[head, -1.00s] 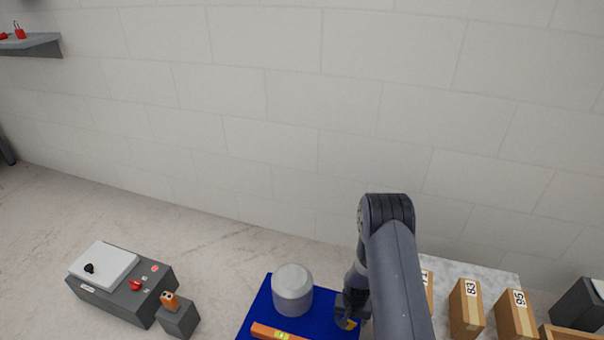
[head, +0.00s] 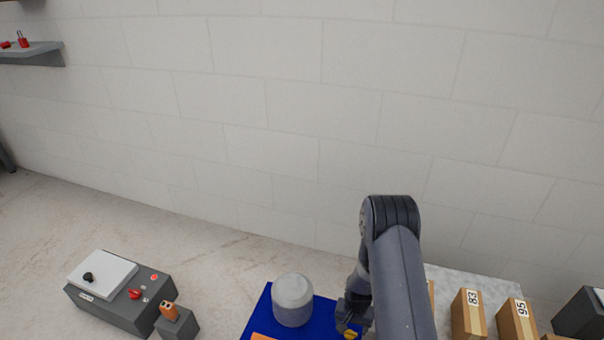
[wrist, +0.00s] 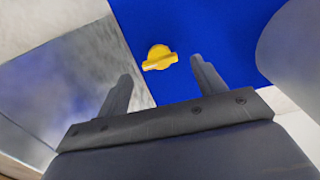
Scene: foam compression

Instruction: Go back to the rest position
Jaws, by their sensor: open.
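My gripper (wrist: 160,82) is open in the wrist view, with its two fingers apart and nothing between them. A small yellow piece (wrist: 159,57) lies on the blue mat (wrist: 210,25) beyond the fingertips, apart from them in the picture. In the head view my arm comes down at the right edge of the blue mat (head: 262,318), and the yellow piece (head: 350,333) shows partly beside my gripper. A grey-white cylinder (head: 292,299) stands upright on the mat, left of my arm. An orange bar (head: 261,337) is cut off by the bottom edge.
Wooden blocks marked 83 (head: 467,314) and 95 (head: 516,321) stand right of my arm, near a pale slab (head: 492,283). A grey control box (head: 120,310) with a red knob sits at the left, beside a small grey stand (head: 178,325). The floor between box and mat is clear.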

